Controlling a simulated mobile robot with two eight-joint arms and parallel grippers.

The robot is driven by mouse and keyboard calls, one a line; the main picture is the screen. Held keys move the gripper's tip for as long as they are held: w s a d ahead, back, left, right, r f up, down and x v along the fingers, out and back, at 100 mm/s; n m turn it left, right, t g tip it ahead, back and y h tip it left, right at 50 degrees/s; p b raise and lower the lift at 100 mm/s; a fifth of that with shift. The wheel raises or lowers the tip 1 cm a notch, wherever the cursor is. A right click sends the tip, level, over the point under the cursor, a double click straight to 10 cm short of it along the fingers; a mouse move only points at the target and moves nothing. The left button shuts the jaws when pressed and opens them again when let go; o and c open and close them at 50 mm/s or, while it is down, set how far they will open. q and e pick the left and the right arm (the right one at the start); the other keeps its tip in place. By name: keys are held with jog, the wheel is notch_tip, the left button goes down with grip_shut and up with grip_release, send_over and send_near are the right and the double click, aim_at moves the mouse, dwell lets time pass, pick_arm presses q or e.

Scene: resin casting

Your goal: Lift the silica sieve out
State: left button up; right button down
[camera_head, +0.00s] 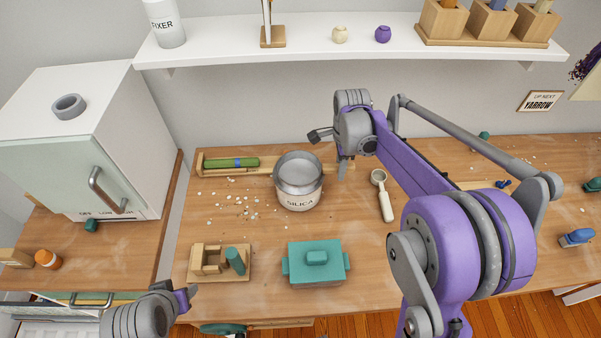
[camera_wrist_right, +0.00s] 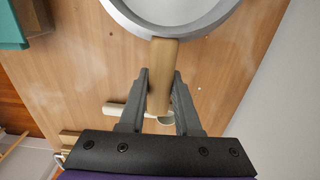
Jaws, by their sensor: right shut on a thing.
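The silica sieve (camera_head: 298,168) is a round grey metal pan at the mouth of the cream tub (camera_head: 299,203) labelled SILICA. I cannot tell whether it rests on the rim or is slightly raised. In the right wrist view, the sieve's grey rim (camera_wrist_right: 205,24) is at the top, with its wooden handle (camera_wrist_right: 164,60) pointing toward me. My right gripper (camera_head: 343,166) is at the tub's right side; in its wrist view the fingers (camera_wrist_right: 161,80) are shut on the handle. My left gripper (camera_head: 188,297) is low at the left, away from the tub; its jaw opening is unclear.
A teal lidded box (camera_head: 316,265) and a wooden block holder (camera_head: 205,274) stand in front of the tub. A white-handled scoop (camera_head: 385,203) lies to its right. White crumbs dot the bench (camera_head: 350,225). A shelf (camera_head: 300,46) overhangs behind.

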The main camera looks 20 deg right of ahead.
pick_arm(q)
jog(key=shift+r, duration=0.15)
pick_arm(e)
jog(key=shift+r, duration=0.2)
jog(key=shift+r+p, duration=1)
jog(key=shift+r, duration=0.85)
pick_arm(q)
jog(key=shift+w+r, duration=0.25)
jog(key=shift+r, duration=0.35)
jog(key=shift+w+r, duration=0.25)
jog(key=shift+r, duration=0.35)
